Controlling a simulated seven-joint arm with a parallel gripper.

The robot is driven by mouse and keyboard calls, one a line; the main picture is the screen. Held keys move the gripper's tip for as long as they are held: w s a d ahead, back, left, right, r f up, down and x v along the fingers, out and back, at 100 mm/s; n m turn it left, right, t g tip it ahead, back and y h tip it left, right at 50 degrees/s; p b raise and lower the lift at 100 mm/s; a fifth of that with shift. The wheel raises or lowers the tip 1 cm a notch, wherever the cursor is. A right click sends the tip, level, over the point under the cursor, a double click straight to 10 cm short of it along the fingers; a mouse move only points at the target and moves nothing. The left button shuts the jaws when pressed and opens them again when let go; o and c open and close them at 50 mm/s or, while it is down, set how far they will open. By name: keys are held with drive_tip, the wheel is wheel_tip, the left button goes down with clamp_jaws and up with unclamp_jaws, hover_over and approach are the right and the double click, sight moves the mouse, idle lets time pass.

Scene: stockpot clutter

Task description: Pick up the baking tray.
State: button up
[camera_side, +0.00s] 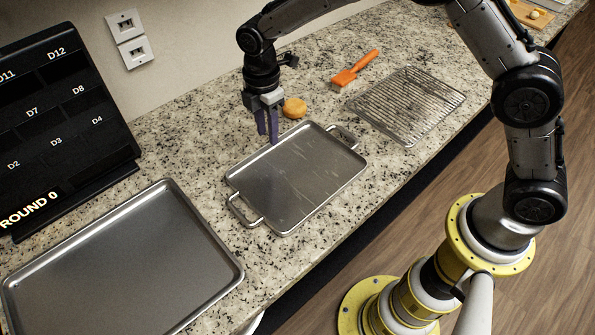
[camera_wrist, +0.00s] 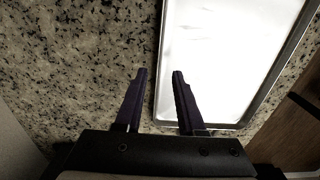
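Two grey metal trays could be the baking tray. A smaller rectangular tray with a loop handle at each short end, the handled tray (camera_side: 297,178), lies flat mid-counter. A larger rimmed tray without handles (camera_side: 120,270) lies at the lower left. My gripper (camera_side: 272,141) points down at the handled tray's wall-side long edge. In the wrist view my gripper (camera_wrist: 161,72) is open, with a gap between its dark fingers. The handled tray (camera_wrist: 225,60) shows pale there; one finger overlaps it and the other overlaps bare counter. Contact between fingertips and rim cannot be told.
An orange ball-like item (camera_side: 294,108) sits close behind my gripper. An orange brush (camera_side: 354,69) and a wire rack (camera_side: 408,105) lie to the right. A black labelled board (camera_side: 62,130) stands at the left. Speckled counter (camera_side: 195,150) is bare between these; its front edge drops to the floor.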

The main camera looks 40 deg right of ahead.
drive_tip(key=shift+w+d+f, duration=0.1)
drive_tip(key=shift+w+f, duration=0.05)
drive_tip(key=shift+f, duration=1.65)
clamp_jaws()
